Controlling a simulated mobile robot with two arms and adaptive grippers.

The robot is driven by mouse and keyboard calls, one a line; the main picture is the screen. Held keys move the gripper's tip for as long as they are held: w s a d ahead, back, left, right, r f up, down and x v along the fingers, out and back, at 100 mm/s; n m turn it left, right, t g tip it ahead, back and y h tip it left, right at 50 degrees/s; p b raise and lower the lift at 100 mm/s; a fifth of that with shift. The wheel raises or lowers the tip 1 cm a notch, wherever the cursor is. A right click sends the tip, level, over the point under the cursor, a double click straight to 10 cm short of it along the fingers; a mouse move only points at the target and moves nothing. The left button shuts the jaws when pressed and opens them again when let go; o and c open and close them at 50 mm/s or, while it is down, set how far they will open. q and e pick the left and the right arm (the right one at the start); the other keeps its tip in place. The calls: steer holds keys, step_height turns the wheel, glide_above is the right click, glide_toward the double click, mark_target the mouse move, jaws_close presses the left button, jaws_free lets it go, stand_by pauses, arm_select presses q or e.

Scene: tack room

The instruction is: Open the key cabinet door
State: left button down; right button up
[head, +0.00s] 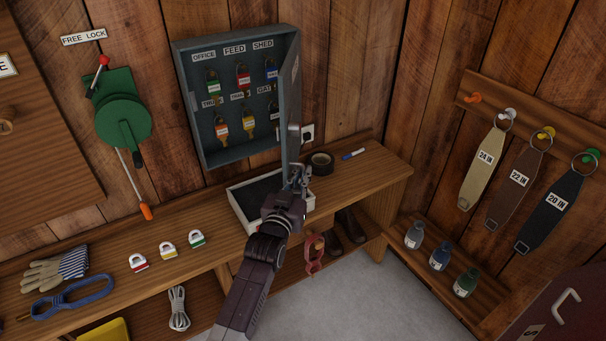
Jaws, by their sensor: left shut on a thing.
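The door covers part of the right-hand key column. My right gripper is not in view.
Below the cabinet, a white-rimmed tray (240,222) sits on the wooden bench (375,177), partly behind my arm. A black tape roll (320,162) and blue marker (353,154) lie to its right. Several padlocks, a glove (50,270) and blue strap (72,297) lie left.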

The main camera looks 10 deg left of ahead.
arm_select(q)
steer(key=shift+d, duration=0.2)
steer(key=c, duration=2.4)
jaws_free()
steer(key=shift+s+r, duration=0.1)
steer(key=shift+r, duration=0.05)
steer(key=s, duration=0.8)
steer(key=s+a, duration=0.1)
steer(key=s, duration=0.3)
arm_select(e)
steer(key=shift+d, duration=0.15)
